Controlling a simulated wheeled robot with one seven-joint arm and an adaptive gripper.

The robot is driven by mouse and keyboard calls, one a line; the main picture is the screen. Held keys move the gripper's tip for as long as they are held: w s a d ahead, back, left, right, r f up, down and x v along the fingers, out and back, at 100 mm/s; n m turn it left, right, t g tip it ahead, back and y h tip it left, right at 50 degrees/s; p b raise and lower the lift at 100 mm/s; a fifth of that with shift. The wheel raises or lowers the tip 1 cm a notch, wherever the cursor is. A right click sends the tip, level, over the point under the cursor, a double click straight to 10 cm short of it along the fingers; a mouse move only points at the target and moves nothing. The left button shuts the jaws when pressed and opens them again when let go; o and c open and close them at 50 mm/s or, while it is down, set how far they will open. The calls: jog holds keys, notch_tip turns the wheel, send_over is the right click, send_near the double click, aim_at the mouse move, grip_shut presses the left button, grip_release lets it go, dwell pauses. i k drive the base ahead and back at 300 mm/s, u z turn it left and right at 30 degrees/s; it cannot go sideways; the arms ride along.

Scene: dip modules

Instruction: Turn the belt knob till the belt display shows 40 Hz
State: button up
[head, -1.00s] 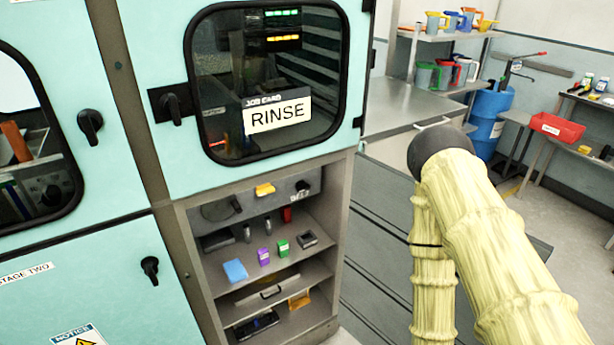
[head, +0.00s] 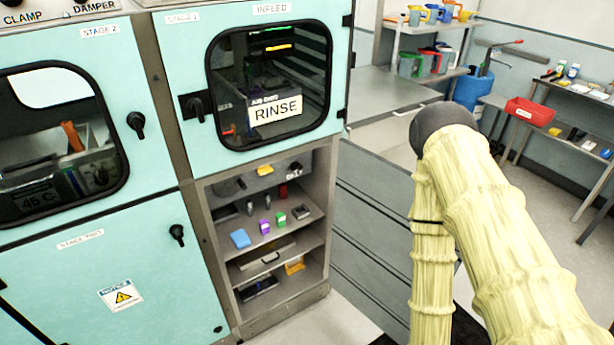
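A small dark knob (head: 296,167) sits on the grey panel at the top of the open bay below the window marked RINSE. The small label under it seems to read BELT, but it is too small to be sure. Through the window, an orange lit display (head: 278,46) and a green lit display (head: 275,29) show; their digits cannot be read, and I cannot tell which is the belt display. My arm, in a pale yellow sleeve, fills the right side, well apart from the knob. My gripper is not in view.
The closed infeed door (head: 190,75) has a black latch handle (head: 196,107). Shelves (head: 290,236) in the bay hold several small items, including a blue block (head: 240,239). A metal counter (head: 385,95) and a red bin (head: 530,111) stand behind. Floor shows between cabinet and arm.

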aim_at(294, 166)
jog(key=z, duration=1.65)
jog(key=i, duration=0.9)
jog(key=u, duration=2.65)
